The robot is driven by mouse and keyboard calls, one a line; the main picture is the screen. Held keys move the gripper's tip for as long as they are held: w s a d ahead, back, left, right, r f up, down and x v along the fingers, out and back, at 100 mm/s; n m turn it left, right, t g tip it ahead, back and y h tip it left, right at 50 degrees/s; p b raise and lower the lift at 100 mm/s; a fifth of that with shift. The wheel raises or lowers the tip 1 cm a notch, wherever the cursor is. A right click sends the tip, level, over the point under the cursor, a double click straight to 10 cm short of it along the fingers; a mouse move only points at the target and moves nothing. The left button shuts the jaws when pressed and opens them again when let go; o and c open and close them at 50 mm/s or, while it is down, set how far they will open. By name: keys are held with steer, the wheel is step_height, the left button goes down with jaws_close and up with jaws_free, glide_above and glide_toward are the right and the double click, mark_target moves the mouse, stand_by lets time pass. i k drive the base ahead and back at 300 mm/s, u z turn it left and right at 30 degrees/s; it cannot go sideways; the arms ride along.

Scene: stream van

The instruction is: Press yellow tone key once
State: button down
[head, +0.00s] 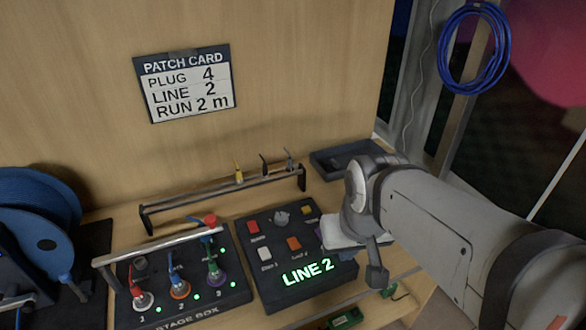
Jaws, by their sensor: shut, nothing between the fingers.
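My gripper (376,275) is at the end of my grey arm, over or beside the panel's right edge, to the right of and lower in the picture than the yellow key. It is shut and empty. Its fingers are hard to make out, and I cannot tell its height above the surface. Part of my wrist covers the panel's right edge.
A stage box (240,288) with plugs stands left. A rack (215,194) and tray (330,160) lie behind.

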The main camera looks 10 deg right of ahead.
mark_target(306, 210)
steer(key=u, duration=1.75)
steer(key=k, duration=0.9)
steer(key=z, duration=1.15)
steer(key=i, duration=1)
steer(key=z, duration=0.1)
